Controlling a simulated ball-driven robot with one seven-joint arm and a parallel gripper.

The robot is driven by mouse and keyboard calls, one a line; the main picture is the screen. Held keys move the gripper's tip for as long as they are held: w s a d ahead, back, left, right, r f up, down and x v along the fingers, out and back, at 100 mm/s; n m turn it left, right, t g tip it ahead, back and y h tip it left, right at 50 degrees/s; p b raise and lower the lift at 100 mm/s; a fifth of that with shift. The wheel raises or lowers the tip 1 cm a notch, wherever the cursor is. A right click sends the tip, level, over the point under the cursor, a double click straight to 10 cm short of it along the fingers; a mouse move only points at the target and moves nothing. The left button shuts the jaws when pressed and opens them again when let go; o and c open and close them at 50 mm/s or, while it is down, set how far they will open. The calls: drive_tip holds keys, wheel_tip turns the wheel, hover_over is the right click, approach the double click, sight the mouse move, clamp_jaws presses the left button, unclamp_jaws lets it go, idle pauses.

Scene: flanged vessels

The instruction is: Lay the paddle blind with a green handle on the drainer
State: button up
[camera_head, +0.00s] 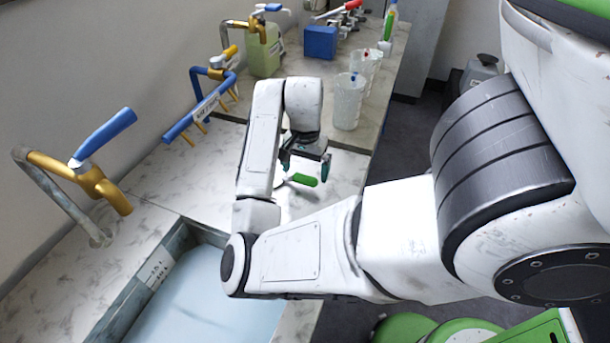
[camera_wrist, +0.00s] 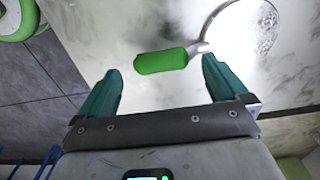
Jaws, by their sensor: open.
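The paddle blind has a green handle (camera_head: 303,179) and a round, shiny metal disc (camera_wrist: 242,32). It lies flat on a pale, glossy panel beside the sink (camera_head: 335,180), which looks like the drainer. The disc is mostly hidden by my arm in the head view. My gripper (camera_head: 305,163) is open and empty, pointing down over the handle. In the wrist view the green handle (camera_wrist: 162,61) lies across the gap, just past the fingertips, with its neck close to the right finger. I cannot tell the exact height between fingers and handle.
The sink basin (camera_head: 175,295) is at the front, with a gold tap with a blue lever (camera_head: 105,140) on its left. Clear beakers (camera_head: 348,100), a blue box (camera_head: 320,42) and a green canister (camera_head: 264,55) stand further back.

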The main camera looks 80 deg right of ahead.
wheel_tip(320, 180, up, 8)
drive_tip(key=p, duration=0.1)
drive_tip(key=shift+r+p, duration=0.25)
drive_tip(key=shift+p, duration=0.1)
idle(0.4)
